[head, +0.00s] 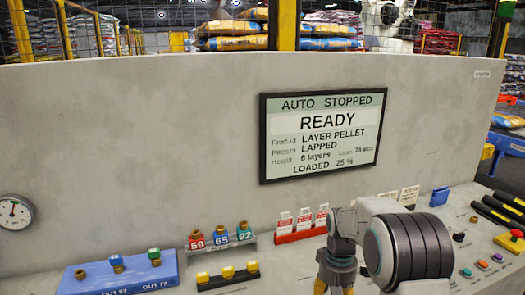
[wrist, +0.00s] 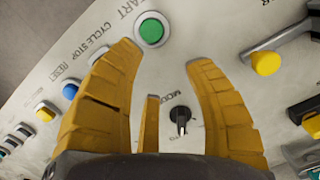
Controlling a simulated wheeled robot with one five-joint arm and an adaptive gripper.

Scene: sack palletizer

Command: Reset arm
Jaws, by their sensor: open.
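My gripper (wrist: 165,62) is open and empty, its yellow fingers spread over a grey control panel (wrist: 215,25) in the wrist view. A green button (wrist: 152,31) marked START lies just beyond the fingertips. A black mode knob (wrist: 180,118) shows between the fingers, apart from them as far as I can see. A blue button (wrist: 70,91) near the words RESET and CYCLE STOP lies left of the left finger. In the head view my gripper (head: 334,286) points down at the bottom edge, its tips cut off and the panel below it hidden.
A screen (head: 323,135) on the grey wall reads AUTO STOPPED, READY, LOADED 25 %. Numbered counters (head: 220,237), red-based tags (head: 301,229) and a blue block (head: 120,274) stand left of my arm. A red mushroom button (head: 517,234) sits at right. Stacked sacks (head: 230,43) lie behind the fence.

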